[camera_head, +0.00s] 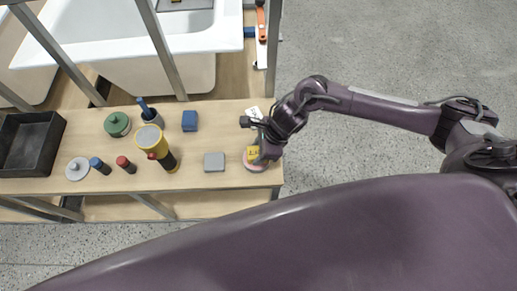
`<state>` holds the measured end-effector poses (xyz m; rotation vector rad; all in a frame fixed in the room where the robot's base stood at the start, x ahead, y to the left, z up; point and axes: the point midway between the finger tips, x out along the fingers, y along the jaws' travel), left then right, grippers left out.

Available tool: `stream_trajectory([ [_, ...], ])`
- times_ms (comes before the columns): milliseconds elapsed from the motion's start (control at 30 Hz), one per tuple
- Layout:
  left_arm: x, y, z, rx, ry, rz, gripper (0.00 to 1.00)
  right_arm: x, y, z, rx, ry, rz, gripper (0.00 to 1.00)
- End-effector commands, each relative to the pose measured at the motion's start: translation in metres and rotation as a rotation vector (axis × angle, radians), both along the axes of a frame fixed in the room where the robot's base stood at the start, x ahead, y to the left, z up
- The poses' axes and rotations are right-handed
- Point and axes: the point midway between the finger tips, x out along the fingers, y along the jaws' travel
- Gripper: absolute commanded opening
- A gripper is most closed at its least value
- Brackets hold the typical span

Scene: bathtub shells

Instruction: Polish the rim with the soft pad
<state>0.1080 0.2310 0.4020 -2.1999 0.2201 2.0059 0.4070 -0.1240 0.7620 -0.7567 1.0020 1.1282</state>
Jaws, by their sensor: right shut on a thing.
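My right gripper (259,149) is at the right end of the wooden bench. It is shut on a round pad with a yellow top and a pale pinkish disc (254,167) below. The pad is at the bench top; I cannot tell whether it touches the wood. The gripper hides part of it. A white bathtub shell (222,38) with a broad pale rim lies behind the bench, beyond grey metal posts. The pad is apart from the rim. My left gripper is not in view.
The wooden bench (225,182) holds a black tray (32,143), a green round pad (117,124), a grey disc (77,169), a yellow-and-black tool (152,141), a blue block (190,121) and a grey block (214,162). Grey posts (160,45) stand before the tub. The right floor is clear.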

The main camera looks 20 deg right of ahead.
Motion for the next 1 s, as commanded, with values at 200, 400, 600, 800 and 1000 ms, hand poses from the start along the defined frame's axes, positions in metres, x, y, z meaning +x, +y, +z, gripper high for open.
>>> stream_trajectory([
  [200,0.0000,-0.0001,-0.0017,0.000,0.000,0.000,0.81,-0.0001,0.0000,-0.0005,0.000,0.000,0.000,0.23],
  [400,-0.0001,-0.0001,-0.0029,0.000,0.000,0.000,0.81,-0.0002,0.0000,-0.0008,0.000,0.000,0.000,0.23],
  [600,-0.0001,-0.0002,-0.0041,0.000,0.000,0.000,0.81,-0.0003,0.0000,-0.0011,0.000,0.001,0.001,0.23],
  [800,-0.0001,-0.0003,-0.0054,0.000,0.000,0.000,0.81,-0.0005,-0.0001,-0.0015,-0.001,0.001,0.001,0.23],
  [1000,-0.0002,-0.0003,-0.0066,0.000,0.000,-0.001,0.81,-0.0007,-0.0002,-0.0020,-0.001,0.002,0.002,0.23],
])
